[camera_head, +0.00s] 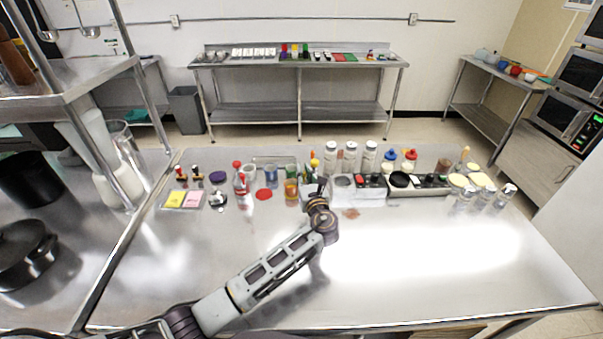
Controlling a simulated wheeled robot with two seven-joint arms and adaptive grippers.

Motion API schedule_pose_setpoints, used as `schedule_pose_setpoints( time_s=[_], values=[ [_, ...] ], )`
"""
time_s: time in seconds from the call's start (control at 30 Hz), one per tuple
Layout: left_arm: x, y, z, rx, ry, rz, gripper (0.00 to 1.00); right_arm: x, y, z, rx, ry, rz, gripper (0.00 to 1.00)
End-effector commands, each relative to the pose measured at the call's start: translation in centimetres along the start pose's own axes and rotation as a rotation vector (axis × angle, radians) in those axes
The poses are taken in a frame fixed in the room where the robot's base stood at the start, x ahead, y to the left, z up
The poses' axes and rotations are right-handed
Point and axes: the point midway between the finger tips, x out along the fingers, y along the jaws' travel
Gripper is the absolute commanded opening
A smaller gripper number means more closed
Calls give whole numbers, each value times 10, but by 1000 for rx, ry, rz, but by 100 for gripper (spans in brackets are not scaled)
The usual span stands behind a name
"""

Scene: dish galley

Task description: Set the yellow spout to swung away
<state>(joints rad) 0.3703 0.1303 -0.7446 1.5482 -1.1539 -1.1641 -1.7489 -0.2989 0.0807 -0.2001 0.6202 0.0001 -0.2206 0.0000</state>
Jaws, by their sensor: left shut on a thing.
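The yellow spout (314,161) shows as a small yellow piece among the items along the back of the steel counter, just above my left gripper in the camera_head view. It is very small here, and its exact angle is hard to read. My left gripper (321,187) reaches up the middle of the counter and is shut at the spout's place. The fingers and wrist hide the contact and the lower part of the spout. My right gripper is out of view.
Left of the gripper stand an amber glass (291,192) and a clear bottle with a red cap (241,185). Several pale canisters (350,158) stand behind. A dark tray (420,190) of small items lies right. The counter's front (430,260) is clear.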

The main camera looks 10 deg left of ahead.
Motion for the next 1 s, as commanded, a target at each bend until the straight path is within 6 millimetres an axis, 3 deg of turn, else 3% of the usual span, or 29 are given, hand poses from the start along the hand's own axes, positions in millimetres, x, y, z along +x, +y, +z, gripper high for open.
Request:
schedule_pose_setpoints(
  time_s=[0.4, 0.93, 0.97, 1.0],
  values=[
    [-6, -8, 0, 0, 1, 132, 0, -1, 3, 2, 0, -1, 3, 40],
    [-7, -9, 0, 0, 0, 150, 0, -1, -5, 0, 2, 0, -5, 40],
    [-7, -9, 0, 0, 0, 150, 16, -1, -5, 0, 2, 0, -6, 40],
    [-7, -9, 0, 0, 1, 150, 21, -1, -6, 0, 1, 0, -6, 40]
  ],
)
